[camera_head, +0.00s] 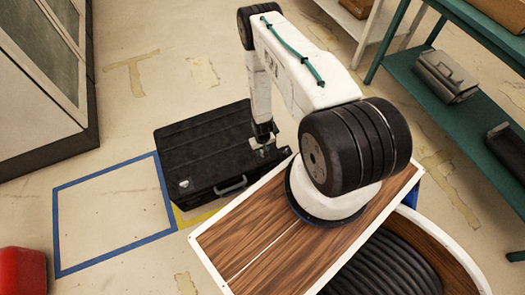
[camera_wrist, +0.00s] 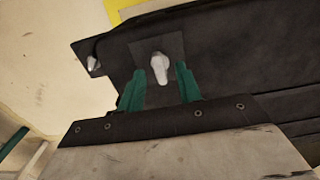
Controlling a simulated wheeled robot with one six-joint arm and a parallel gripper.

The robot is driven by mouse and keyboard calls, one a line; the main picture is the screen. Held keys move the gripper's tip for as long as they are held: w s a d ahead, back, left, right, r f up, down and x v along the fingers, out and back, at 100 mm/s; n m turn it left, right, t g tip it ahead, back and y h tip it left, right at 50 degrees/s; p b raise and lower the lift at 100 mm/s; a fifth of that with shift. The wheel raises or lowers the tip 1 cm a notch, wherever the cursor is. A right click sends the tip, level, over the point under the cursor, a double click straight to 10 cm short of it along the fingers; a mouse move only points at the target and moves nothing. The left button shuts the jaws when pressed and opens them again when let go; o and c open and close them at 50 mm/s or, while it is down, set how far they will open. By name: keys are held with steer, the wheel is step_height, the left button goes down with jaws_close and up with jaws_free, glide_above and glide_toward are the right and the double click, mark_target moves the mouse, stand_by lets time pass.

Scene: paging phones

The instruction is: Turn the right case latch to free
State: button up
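The black case (camera_head: 205,155) lies flat on the floor, with a grey handle (camera_head: 230,186) on its near side. A pale left latch (camera_head: 184,184) shows near its front left corner. The right latch is a silver knob (camera_wrist: 158,66) on a dark square plate in the wrist view, its long side nearly upright in the picture. My gripper (camera_wrist: 161,75) is open, with one green finger on each side of the knob and gaps between. In the head view my gripper (camera_head: 263,138) is down at the case's right end, and hides part of the latch there.
A blue taped square (camera_head: 113,215) on the floor left of the case is empty. A red object (camera_head: 22,272) lies at lower left. My wood-topped base stands close to the case's right. Green shelves (camera_head: 400,66) stand at right.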

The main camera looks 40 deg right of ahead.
steer(key=shift+f, duration=0.5)
jaws_close()
